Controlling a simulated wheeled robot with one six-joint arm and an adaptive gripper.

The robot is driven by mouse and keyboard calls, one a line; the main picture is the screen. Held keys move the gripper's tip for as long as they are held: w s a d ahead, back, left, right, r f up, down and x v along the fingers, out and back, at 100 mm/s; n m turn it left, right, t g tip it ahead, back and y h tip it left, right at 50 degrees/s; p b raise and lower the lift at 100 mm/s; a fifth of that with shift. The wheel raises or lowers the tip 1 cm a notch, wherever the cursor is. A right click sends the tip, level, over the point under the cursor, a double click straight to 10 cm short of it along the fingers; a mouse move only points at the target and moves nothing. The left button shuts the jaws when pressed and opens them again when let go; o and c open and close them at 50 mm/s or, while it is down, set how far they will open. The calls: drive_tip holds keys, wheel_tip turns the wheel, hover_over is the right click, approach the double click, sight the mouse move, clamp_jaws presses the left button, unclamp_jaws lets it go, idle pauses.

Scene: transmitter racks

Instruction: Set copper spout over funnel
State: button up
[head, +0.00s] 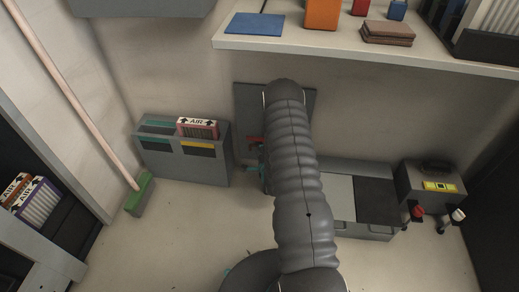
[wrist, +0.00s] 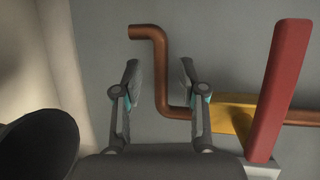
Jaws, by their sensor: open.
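The copper spout (wrist: 161,72) is a bent pipe in the wrist view, with a short upper end turned left and a lower run going right into a yellow valve body (wrist: 230,112). A red lever (wrist: 283,85) stands up from the valve, leaning slightly right. My gripper (wrist: 159,66) is open, and the spout's upright length appears between its two fingers; I cannot tell whether they touch it. A dark rounded shape (wrist: 40,145) at the lower left may be the funnel; I cannot tell. In the head view my arm hides most of this spot, with a red bit (head: 256,141) beside it.
A grey bin (head: 185,165) with a red-and-white AIR filter (head: 197,128) stands left. A grey case (head: 358,215) and a box with a yellow panel (head: 432,187) stand right. A shelf (head: 440,66) overhangs above.

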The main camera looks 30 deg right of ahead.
drive_tip(key=shift+w+d, duration=0.1)
drive_tip(key=shift+w, duration=0.15)
clamp_jaws()
